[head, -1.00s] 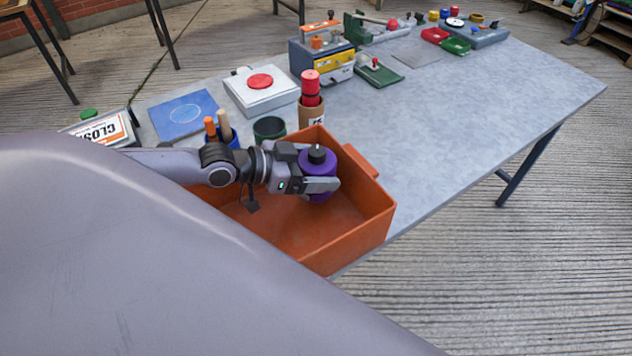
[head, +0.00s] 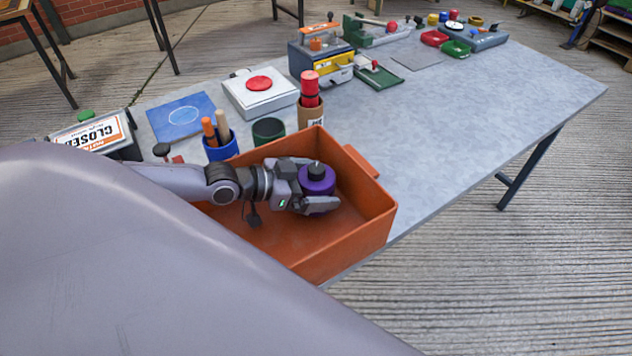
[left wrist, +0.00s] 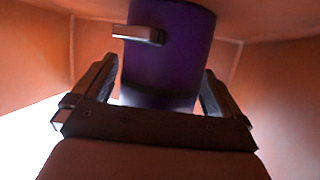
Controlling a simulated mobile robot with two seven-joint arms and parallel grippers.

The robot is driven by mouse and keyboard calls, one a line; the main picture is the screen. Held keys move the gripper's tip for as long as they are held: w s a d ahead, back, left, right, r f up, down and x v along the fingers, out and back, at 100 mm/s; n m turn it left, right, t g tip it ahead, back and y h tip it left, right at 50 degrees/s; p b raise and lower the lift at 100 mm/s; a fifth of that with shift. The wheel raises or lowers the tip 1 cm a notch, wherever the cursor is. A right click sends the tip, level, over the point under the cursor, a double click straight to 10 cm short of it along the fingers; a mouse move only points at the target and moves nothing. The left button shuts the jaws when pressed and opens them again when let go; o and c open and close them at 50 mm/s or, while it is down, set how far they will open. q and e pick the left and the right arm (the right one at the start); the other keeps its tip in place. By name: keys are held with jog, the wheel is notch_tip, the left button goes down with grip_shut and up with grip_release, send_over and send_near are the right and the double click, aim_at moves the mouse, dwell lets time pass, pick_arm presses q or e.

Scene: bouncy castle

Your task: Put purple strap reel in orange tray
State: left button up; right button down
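The purple strap reel (head: 317,181), with a black knob on top, is inside the orange tray (head: 369,216), below its rim. My left gripper (head: 316,184) reaches over the tray's left side and is shut on the reel, one finger on each side. The left wrist view shows the purple reel (left wrist: 165,55) between the two fingers of the left gripper (left wrist: 160,78), with the tray's orange walls (left wrist: 275,85) around. I cannot tell whether the reel touches the tray floor. My right gripper is not in view.
Behind the tray stand a green cup (head: 268,131), a cardboard tube with a red top (head: 310,97) and a blue cup with sticks (head: 220,148). A closed sign (head: 95,133) is at left. The table (head: 460,125) is clear to the tray's right.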

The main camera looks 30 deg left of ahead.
pick_arm(q)
jog(key=shift+r, duration=0.1)
jog(key=shift+p+v, duration=0.65)
jog(key=shift+v, duration=3.15)
jog(key=shift+w+r, duration=0.1)
jog(key=shift+w, duration=0.05)
